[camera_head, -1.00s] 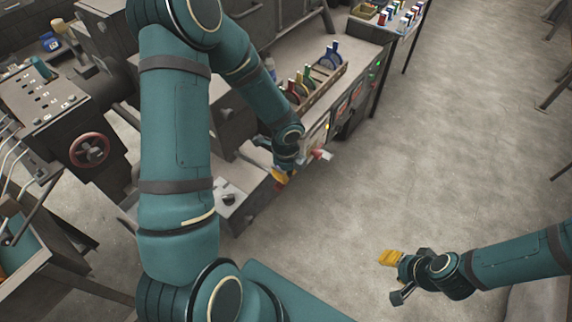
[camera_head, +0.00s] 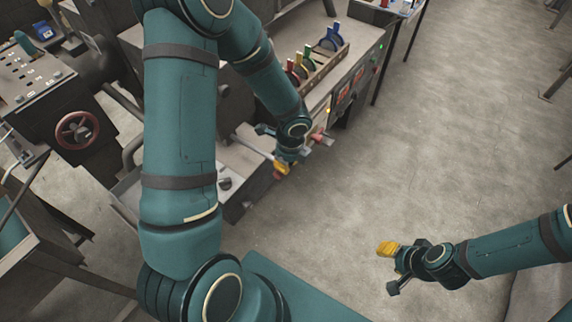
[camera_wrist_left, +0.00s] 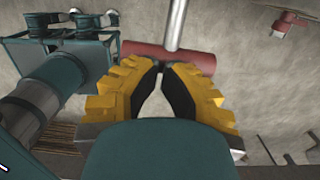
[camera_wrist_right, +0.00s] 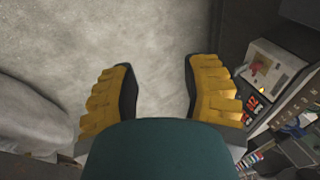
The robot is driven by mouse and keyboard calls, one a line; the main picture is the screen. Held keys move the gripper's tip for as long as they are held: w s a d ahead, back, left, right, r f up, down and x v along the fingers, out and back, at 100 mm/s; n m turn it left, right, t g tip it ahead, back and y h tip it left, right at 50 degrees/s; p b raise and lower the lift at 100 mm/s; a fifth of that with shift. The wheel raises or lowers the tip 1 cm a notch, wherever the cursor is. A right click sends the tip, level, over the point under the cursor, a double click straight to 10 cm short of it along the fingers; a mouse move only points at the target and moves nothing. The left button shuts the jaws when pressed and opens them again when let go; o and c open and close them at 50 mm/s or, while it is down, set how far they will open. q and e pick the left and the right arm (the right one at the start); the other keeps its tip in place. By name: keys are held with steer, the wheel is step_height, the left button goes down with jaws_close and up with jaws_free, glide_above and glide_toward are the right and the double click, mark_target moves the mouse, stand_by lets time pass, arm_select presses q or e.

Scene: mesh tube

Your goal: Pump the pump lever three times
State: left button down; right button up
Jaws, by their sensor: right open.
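The pump lever is a grey metal rod (camera_wrist_left: 177,22) with a red cross handle (camera_wrist_left: 202,62) in the left wrist view. In the head view the rod (camera_head: 255,147) runs out from the machine, and a bit of red handle (camera_head: 278,176) shows under my left fingers. My left gripper (camera_wrist_left: 167,68) has its yellow fingers brought together at the tips, right at the handle's middle. Its tips hide part of the handle; contact is not clear. My right gripper (camera_wrist_right: 161,68) is open and empty over bare floor; it also shows in the head view (camera_head: 384,268).
The machine's side panel (camera_head: 345,92) has red displays and a red fitting (camera_head: 321,137). A rack of coloured levers (camera_head: 318,68) stands on top. A red handwheel (camera_head: 77,130) is at the left. The floor (camera_head: 430,150) at the right is clear.

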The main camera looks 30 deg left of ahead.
arm_select(q)
step_height(320, 180, down, 10)
steer(key=y+b, duration=0.1)
steer(key=b, duration=1)
steer(key=shift+s+y, duration=0.3)
steer(key=shift+s, duration=0.05)
arm_select(e)
step_height(320, 180, down, 12)
steer(key=s, duration=0.2)
steer(key=shift+a+f, duration=0.2)
steer(key=shift+f, duration=0.05)
arm_select(q)
steer(key=shift+d, duration=0.1)
steer(key=shift+r, duration=0.15)
steer(key=d+p+v, duration=0.2)
steer(key=p+v, duration=0.3)
steer(key=v, duration=0.9)
steer(key=shift+w+d, duration=0.15)
steer(key=shift+d, duration=0.1)
arm_select(e)
steer(key=r, duration=0.5)
steer(key=shift+s+r, duration=0.3)
steer(key=shift+r, duration=0.05)
arm_select(q)
steer(key=shift+r, duration=0.15)
arm_select(e)
steer(key=shift+a, duration=0.1)
